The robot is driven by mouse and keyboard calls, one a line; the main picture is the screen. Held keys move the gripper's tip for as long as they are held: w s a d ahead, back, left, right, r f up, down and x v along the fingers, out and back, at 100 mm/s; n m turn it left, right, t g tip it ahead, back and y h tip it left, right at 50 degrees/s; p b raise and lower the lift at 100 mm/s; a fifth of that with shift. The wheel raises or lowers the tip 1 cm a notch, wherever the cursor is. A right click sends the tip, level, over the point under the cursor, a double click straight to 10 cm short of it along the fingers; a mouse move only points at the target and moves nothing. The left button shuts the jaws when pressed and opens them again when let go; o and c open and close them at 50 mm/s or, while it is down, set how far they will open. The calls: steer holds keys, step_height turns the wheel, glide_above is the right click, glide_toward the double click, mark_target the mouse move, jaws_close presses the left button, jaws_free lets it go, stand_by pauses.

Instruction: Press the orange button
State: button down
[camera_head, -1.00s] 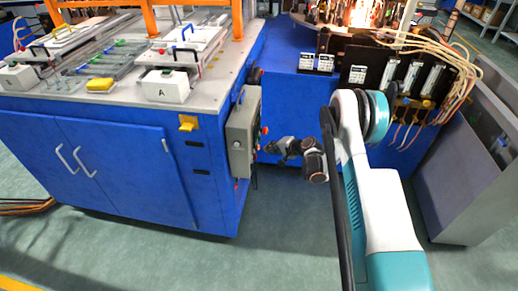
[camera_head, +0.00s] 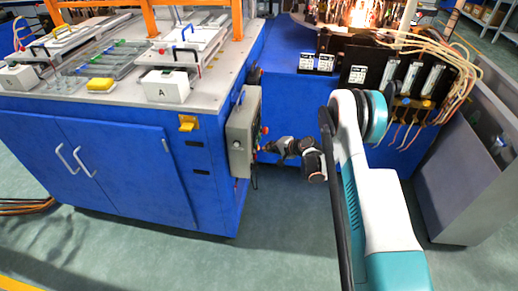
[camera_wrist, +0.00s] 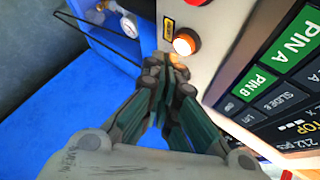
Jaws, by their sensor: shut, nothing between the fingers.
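The grey control box (camera_head: 242,135) hangs on the side of the blue cabinet. In the wrist view, its panel carries a round button or lamp (camera_wrist: 185,44) glowing white with an orange-red rim. An orange patch (camera_wrist: 179,60) shows just behind my fingertips, mostly hidden by them; I cannot tell whether it is a separate button. My gripper (camera_wrist: 174,68) is shut and empty, its tips right at this patch; whether they touch is unclear. In the head view my gripper (camera_head: 270,147) points left at the box's button side.
A dark screen with green PIN labels (camera_wrist: 292,45) is on the right. Open floor lies below my arm.

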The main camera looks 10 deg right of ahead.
steer(key=shift+a, duration=0.1)
stand_by(0.5)
steer(key=shift+w+a, duration=0.15)
steer(key=shift+a, duration=0.15)
steer(key=shift+w+a, duration=0.15)
steer(key=shift+a, duration=0.3)
stand_by(0.7)
steer(key=shift+d, duration=0.1)
steer(key=shift+s+d, duration=0.3)
steer(key=shift+d, duration=0.45)
steer(key=shift+d, duration=0.1)
steer(key=d, duration=0.1)
steer(key=s+d, duration=0.1)
steer(key=d, duration=0.2)
steer(key=shift+s+d, duration=0.25)
steer(key=shift+d, duration=0.05)
stand_by(0.8)
